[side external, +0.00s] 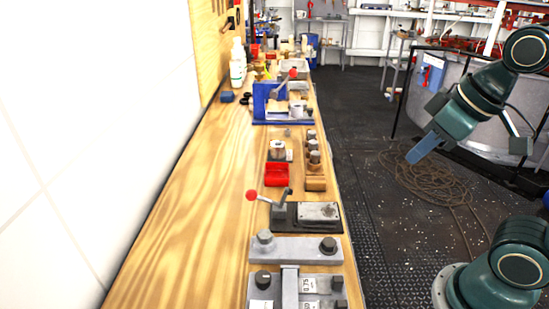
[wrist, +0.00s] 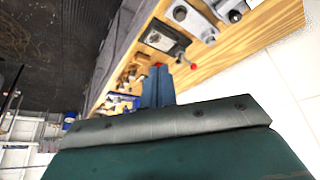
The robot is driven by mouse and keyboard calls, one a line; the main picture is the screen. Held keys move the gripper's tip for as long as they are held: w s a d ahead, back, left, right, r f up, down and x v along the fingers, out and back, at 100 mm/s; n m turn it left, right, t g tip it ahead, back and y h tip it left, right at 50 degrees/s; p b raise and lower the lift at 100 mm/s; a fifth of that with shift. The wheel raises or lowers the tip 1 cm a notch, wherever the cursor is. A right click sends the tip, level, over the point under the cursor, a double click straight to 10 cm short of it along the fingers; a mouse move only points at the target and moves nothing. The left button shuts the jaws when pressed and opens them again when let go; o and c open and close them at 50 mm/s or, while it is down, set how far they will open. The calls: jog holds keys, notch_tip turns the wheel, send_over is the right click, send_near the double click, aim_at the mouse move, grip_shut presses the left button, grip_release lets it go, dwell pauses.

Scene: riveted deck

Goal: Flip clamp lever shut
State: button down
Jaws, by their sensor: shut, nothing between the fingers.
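A clamp with a dark base (side external: 290,216) and a grey metal plate (side external: 318,211) sits on the wooden bench. Its lever (side external: 268,199) ends in a red ball (side external: 251,196) and sticks out low to the left. In the wrist view the plate (wrist: 160,38) is at the top, with the red ball (wrist: 193,66) right of my fingers. A second red-knobbed lever (side external: 283,82) slants up at the blue fixture farther back. My gripper (side external: 415,158), with blue fingers, is shut and empty, right of the bench over the floor. Its fingers also show in the wrist view (wrist: 157,72).
Grey metal bars with bolts (side external: 296,249) lie at the near end of the bench. A red bin (side external: 277,174), wooden blocks and the blue fixture (side external: 262,103) stand beyond the clamp. The left bench strip is clear; a wall borders it.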

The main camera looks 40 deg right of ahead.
jog(key=w+a+r+n+g, duration=0.1)
jog(key=w+r+n, duration=0.1)
jog(key=w, duration=0.5)
jog(key=n+g, duration=0.4)
jog(key=n, duration=0.2)
send_over(264, 198)
notch_tip(264, 198, down, 8)
jog(key=shift+f, duration=0.25)
jog(key=shift+f, duration=0.1)
notch_tip(264, 198, down, 10)
jog(key=shift+f, duration=0.1)
jog(key=shift+s+d, duration=0.4)
jog(key=shift+s+d+f, duration=0.15)
jog(key=shift+s+d, duration=0.35)
jog(key=shift+s+d+f, duration=0.15)
jog(key=shift+s+d, duration=0.3)
